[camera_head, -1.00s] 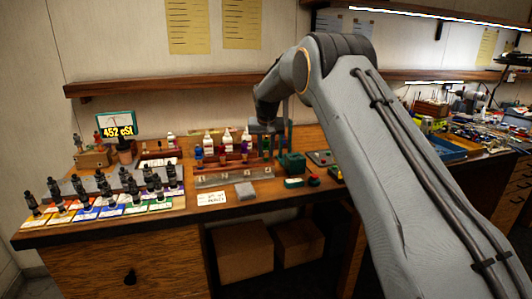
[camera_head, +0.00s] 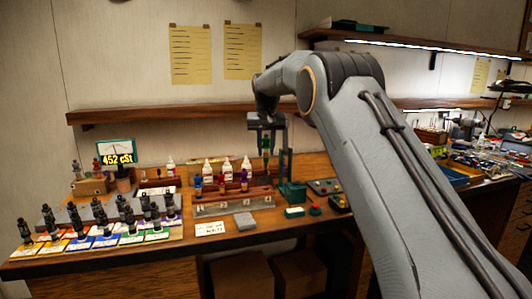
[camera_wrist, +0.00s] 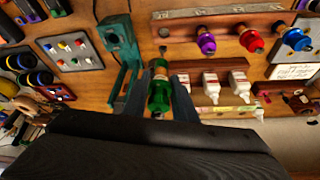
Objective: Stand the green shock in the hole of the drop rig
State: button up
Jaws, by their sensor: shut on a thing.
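My gripper (camera_head: 266,130) is shut on the green shock (camera_head: 266,144), which hangs upright below it in the air. In the wrist view the green shock (camera_wrist: 160,92) sits between the two fingers (camera_wrist: 158,104). The drop rig (camera_head: 292,191) is a dark green stand with a base and a tall post, just right of and below the shock. In the wrist view the rig (camera_wrist: 118,40) shows its base and post to the left of the shock. The shock is apart from the rig's base. The hole is not clearly visible.
A wooden rack (camera_head: 232,205) with purple, red and blue shocks stands left of the rig. White bottles (camera_head: 227,168) stand behind it. A grey button panel (camera_wrist: 70,45) lies beside the rig. Black shocks on coloured cards (camera_head: 100,228) fill the bench's left end.

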jog(key=shift+r+p, duration=2)
jog(key=shift+r, duration=0.7)
